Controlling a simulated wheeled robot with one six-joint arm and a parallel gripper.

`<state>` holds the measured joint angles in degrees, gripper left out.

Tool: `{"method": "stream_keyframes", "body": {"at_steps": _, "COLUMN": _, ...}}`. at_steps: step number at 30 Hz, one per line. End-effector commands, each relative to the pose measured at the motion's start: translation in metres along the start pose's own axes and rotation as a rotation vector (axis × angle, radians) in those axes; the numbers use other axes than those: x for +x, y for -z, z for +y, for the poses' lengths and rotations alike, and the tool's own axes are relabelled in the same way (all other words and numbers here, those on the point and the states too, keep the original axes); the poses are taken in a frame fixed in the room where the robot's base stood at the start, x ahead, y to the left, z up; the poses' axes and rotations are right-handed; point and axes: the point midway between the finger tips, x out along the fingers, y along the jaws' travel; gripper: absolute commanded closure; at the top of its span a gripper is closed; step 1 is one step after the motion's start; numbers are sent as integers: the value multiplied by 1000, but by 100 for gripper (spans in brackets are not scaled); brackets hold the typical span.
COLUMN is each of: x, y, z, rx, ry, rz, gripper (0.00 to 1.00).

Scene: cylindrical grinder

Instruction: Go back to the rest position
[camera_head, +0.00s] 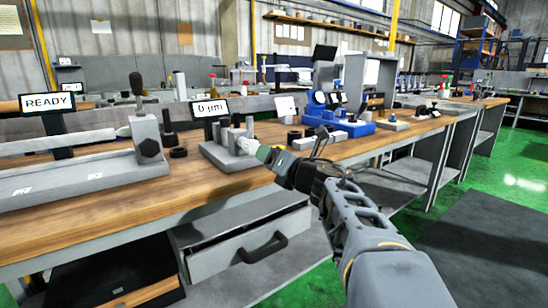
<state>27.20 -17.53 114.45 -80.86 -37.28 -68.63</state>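My arm reaches from the lower right toward the workbench (90,221).
A grey fixture with a black knob (147,140) and a "READY" display (47,102) stand at left. A blue device (340,122) sits further right. An open drawer (250,240) juts out below the bench front. Green floor (490,165) is clear at right.

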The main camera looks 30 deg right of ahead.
Motion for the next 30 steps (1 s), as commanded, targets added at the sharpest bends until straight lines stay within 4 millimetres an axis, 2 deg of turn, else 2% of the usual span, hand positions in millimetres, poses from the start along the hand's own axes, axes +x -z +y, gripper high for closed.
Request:
{"method": "stream_keyframes", "body": {"at_steps": 15, "x": -5, "y": -3, "z": -4, "rx": 0, "ry": 7, "rz": -5, "gripper": 29}}
{"method": "stream_keyframes", "body": {"at_steps": 22, "x": -4, "y": -7, "z": 0, "rx": 0, "ry": 5, "rz": -4, "gripper": 29}}
{"method": "stream_keyframes", "body": {"at_steps": 26, "x": -4, "y": -32, "z": 17, "rx": 0, "ry": 4, "rz": -4, "gripper": 29}}
{"method": "stream_keyframes", "body": {"at_steps": 30, "x": -4, "y": -78, "z": 47, "rx": 0, "ry": 3, "rz": -3, "gripper": 29}}
